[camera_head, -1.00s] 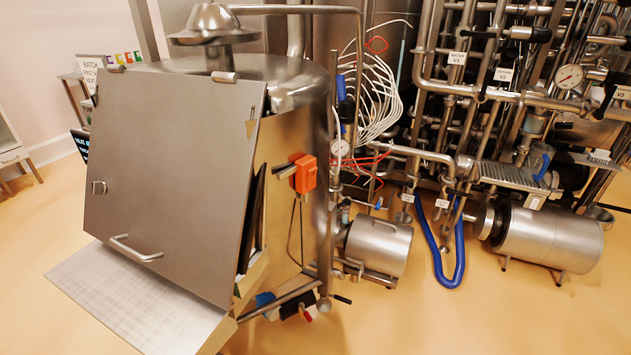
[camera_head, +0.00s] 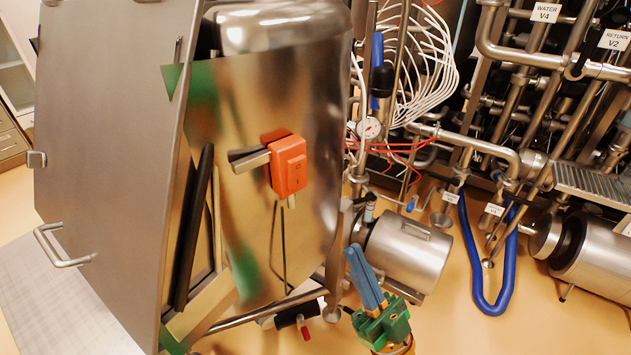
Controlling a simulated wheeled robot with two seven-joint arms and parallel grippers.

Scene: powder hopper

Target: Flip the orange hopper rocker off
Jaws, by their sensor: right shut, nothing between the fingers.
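The orange hopper rocker (camera_head: 289,166) is a small orange box with a rocker face, on a metal bracket at the side of the shiny steel hopper (camera_head: 240,110). The rocker's face shows marks, but its tilt is too small to tell. My right gripper (camera_head: 352,252), with blue fingers and a green body, is at the bottom middle. It is shut and empty, below and to the right of the orange box and clear of it. My left gripper is not in view.
A large flat steel panel (camera_head: 105,130) with a handle stands left of the hopper. A steel motor (camera_head: 408,252) is behind my right gripper. A blue hose (camera_head: 472,255) and pipework are at right. Open floor lies at the lower right.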

